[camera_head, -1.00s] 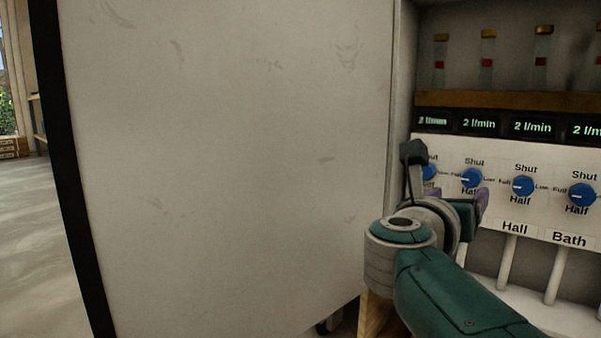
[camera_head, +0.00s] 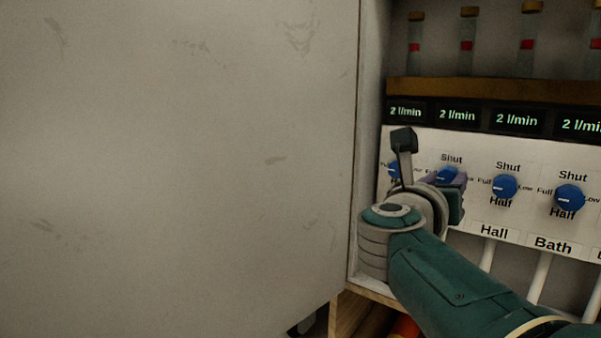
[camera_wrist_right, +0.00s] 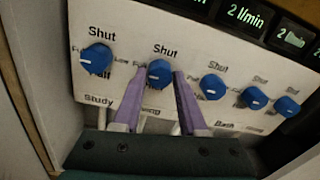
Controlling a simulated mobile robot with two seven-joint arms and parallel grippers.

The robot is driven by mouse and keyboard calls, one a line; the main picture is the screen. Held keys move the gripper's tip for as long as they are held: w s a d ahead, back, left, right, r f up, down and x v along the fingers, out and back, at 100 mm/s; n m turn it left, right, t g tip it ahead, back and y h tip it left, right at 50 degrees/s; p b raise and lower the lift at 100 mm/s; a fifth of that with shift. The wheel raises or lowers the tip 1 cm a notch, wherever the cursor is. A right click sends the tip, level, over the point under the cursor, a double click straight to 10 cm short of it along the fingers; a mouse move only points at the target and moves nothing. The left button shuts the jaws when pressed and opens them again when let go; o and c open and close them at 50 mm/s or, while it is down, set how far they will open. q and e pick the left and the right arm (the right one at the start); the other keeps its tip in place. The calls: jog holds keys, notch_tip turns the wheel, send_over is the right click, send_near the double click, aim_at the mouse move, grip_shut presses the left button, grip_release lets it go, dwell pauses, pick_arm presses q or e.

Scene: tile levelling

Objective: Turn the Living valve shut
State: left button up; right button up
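The Living valve is a blue knob (camera_wrist_right: 159,74), second from the left on a white panel (camera_wrist_right: 205,55). "Shut" is printed above it, and its white mark points left. The Living label below is partly covered by my right gripper. In the head view the Living knob (camera_head: 447,174) is partly hidden behind the gripper. My right gripper (camera_wrist_right: 160,77) has its purple fingers apart, one on each side of this knob. I cannot tell whether they touch it. My left gripper is out of view.
The Study knob (camera_wrist_right: 97,56) is close on the left, the Hall knob (camera_head: 505,187) and Bath knob (camera_head: 569,197) on the right. Displays reading 2 l/min (camera_head: 457,115) and a wooden rail (camera_head: 480,92) are above. A pale cabinet door (camera_head: 180,150) fills the left.

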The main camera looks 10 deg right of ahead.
grip_shut()
